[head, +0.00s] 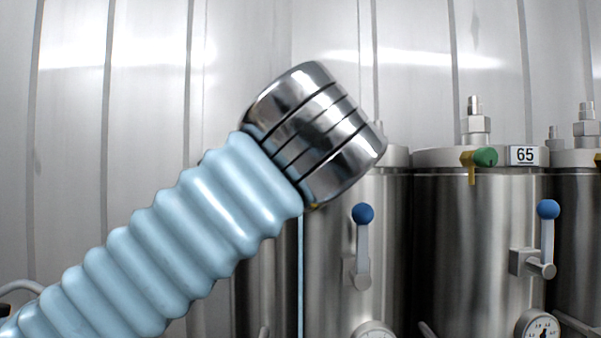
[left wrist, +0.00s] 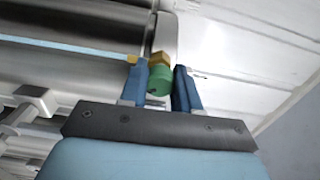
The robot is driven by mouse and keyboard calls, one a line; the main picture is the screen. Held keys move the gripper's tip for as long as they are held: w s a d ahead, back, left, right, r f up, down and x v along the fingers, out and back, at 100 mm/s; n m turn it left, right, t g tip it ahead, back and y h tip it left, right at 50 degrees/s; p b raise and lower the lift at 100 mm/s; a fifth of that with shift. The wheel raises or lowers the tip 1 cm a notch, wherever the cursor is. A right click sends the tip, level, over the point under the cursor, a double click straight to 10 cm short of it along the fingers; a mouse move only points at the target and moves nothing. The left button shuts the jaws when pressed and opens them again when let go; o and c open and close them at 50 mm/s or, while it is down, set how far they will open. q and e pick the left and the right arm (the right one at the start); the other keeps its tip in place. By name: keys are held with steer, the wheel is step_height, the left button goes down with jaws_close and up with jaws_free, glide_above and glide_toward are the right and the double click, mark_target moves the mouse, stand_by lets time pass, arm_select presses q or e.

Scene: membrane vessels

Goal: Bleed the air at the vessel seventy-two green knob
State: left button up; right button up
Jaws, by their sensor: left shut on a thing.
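In the left wrist view, my left gripper (left wrist: 160,74) has its two blue fingers on either side of a green knob (left wrist: 159,82) and is shut on it. The knob sits on a brass fitting (left wrist: 161,59) at a vessel's rim. In the head view my left arm comes in from the lower left, and its chrome wrist hides the gripper, the held knob and part of a steel vessel (head: 334,240). No number shows for that vessel, so I cannot read whether it is seventy-two. My right gripper is not in view.
Right of it stands a vessel (head: 470,240) with label 65 (head: 524,155) and its own green knob (head: 486,157). Blue-tipped levers (head: 363,213) (head: 548,209) and gauges (head: 538,325) stick out from the vessel fronts. A pale panelled wall (head: 250,45) stands behind.

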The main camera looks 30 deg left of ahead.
arm_select(q)
steer(key=m, duration=0.3)
steer(key=shift+d, duration=0.1)
steer(key=m, duration=0.4)
steer(key=o, duration=1)
